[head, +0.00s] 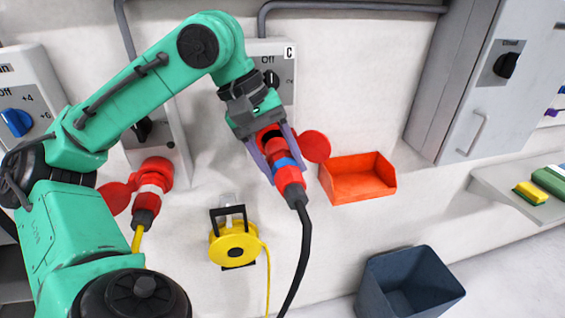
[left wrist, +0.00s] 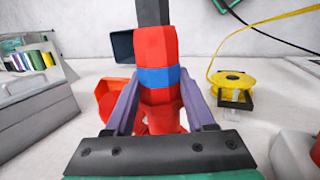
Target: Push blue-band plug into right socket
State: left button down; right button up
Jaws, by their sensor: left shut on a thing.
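The blue-band plug (head: 288,176) is red with a blue ring and a black cable hanging down. My left gripper (head: 273,161) is shut on it, with a purple finger on either side. The left wrist view also shows the plug (left wrist: 158,98) between the fingers, its cable leading away at the top. The right socket (head: 268,133) is red, on the grey box marked C, with its round red lid (head: 315,146) swung open to the right. The plug's front end is at the socket, partly hidden by my gripper; I cannot tell how deep it sits. My right gripper is not in view.
On the left, another red plug with a white band (head: 151,188) and yellow cable sits at a red socket. A yellow cable reel (head: 222,252) hangs below. An orange bin (head: 358,187) is close on the right, and a dark blue bin (head: 366,291) stands lower right.

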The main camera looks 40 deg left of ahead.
aim_at(273, 140)
pick_arm(q)
jog(key=shift+w+a+p, duration=0.35)
jog(key=shift+w+a, duration=0.4)
jog(key=shift+a, duration=0.35)
jog(key=shift+w+a, duration=0.1)
dwell(0.9)
jog(key=shift+w+a+p, duration=0.8)
jog(key=shift+a+p, duration=0.05)
jog(key=shift+a, duration=0.25)
dwell(1.2)
jog(key=shift+w+a+r, duration=0.1)
jog(key=shift+a+r, duration=0.05)
jog(key=shift+a, duration=0.05)
jog(key=c, duration=1.1)
grip_release()
jog(key=shift+a, duration=0.1)
jog(key=o, duration=0.9)
jog(key=shift+o, duration=0.2)
jog(key=p+v, duration=0.6)
jog(key=v, duration=0.8)
jog(key=shift+a+p, duration=0.2)
jog(key=shift+p, duration=0.2)
